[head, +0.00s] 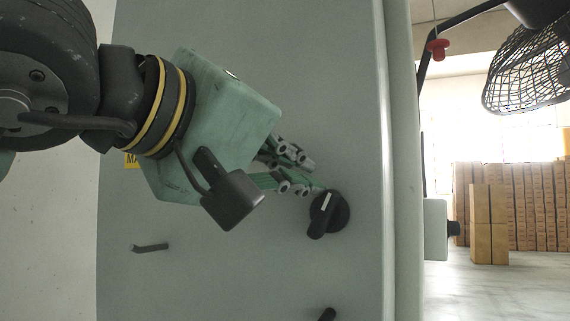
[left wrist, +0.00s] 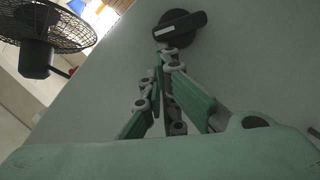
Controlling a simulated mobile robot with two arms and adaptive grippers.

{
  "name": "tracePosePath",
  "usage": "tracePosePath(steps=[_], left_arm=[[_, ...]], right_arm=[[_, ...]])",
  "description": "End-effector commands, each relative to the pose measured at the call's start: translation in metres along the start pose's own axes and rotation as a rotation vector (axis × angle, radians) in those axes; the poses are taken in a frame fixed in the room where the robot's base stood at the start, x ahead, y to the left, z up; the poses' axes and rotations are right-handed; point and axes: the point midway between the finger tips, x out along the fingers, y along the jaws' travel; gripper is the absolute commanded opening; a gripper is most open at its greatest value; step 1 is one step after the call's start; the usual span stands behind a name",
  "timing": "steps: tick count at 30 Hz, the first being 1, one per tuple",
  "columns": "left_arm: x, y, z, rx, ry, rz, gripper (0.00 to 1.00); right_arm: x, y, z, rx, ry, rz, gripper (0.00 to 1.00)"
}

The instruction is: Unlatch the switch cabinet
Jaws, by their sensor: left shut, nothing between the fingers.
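The switch cabinet (head: 250,285) has a grey-green door that fills the middle of the head view. Its black rotary latch knob (head: 331,212) with a white mark sits near the door's right edge. The knob also shows at the top of the left wrist view (left wrist: 181,26). My left gripper (head: 312,188) is shut and empty, its tips right beside the knob's left side. I cannot tell whether they touch it. The tips point at the knob in the left wrist view (left wrist: 166,52). My right gripper is not in view.
A black bent handle (head: 150,247) sticks out at the door's lower left, and another dark part (head: 327,314) shows at the bottom edge. A fan (head: 528,65) hangs at the upper right. Stacked brown boxes (head: 515,205) stand far behind, with open floor in front.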

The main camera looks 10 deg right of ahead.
Motion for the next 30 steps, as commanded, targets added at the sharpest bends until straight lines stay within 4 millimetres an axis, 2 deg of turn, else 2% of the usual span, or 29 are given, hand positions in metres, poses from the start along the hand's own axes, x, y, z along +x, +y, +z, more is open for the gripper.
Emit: tracePosePath(steps=[16,22,30], left_arm=[[0.001,0.016,0.012,0.022,0.000,-0.004,0.00],[0.003,0.023,0.018,0.159,0.000,-0.038,0.00],[0.005,0.027,0.026,0.192,0.000,-0.048,0.00]], right_arm=[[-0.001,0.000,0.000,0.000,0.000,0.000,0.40],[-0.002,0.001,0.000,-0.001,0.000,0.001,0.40],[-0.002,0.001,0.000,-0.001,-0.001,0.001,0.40]])
